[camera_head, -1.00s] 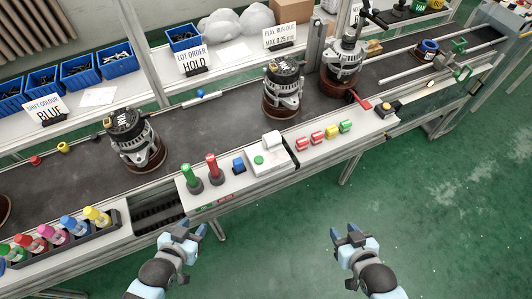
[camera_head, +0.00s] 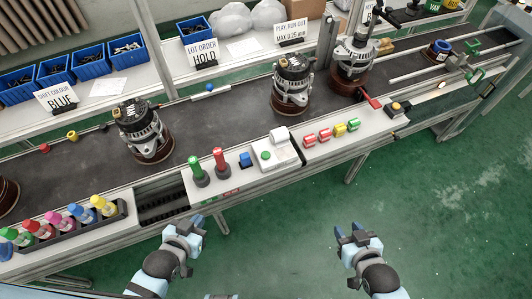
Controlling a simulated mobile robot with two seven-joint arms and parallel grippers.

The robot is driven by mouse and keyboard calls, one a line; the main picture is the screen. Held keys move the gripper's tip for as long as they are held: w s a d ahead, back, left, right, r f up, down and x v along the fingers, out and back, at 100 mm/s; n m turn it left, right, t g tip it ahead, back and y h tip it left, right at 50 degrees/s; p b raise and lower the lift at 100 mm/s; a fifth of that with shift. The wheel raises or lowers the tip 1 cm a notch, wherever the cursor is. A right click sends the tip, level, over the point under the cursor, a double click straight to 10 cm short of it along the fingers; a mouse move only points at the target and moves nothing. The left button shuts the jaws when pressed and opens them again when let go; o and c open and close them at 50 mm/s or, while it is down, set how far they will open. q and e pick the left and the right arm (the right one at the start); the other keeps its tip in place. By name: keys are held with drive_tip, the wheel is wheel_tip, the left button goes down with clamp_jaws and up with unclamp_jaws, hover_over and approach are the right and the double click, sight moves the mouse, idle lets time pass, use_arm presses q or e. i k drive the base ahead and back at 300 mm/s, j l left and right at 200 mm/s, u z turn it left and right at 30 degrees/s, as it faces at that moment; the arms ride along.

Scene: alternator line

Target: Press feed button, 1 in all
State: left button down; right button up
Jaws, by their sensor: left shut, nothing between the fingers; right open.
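A white box with a round green button (camera_head: 266,155) sits on the front ledge of the conveyor, its white lid raised at the back. A small box with an orange-yellow button (camera_head: 396,107) sits further right on the ledge. I see no label reading feed on either. My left gripper (camera_head: 197,225) is shut and empty, in front of the ledge, below and left of the green button. My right gripper (camera_head: 352,232) is open and empty over the green floor, well in front of the ledge. Neither touches a button.
Alternators (camera_head: 292,85) stand on the belt behind. Several coloured bottles (camera_head: 82,213) fill a left rack.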

sight(265, 155)
drive_tip(key=i+l+u, duration=0.15)
drive_tip(key=l, duration=0.5)
drive_tip(key=i+l+u, duration=0.15)
drive_tip(key=l, duration=0.5)
drive_tip(key=l+u, duration=0.15)
drive_tip(key=l, duration=0.55)
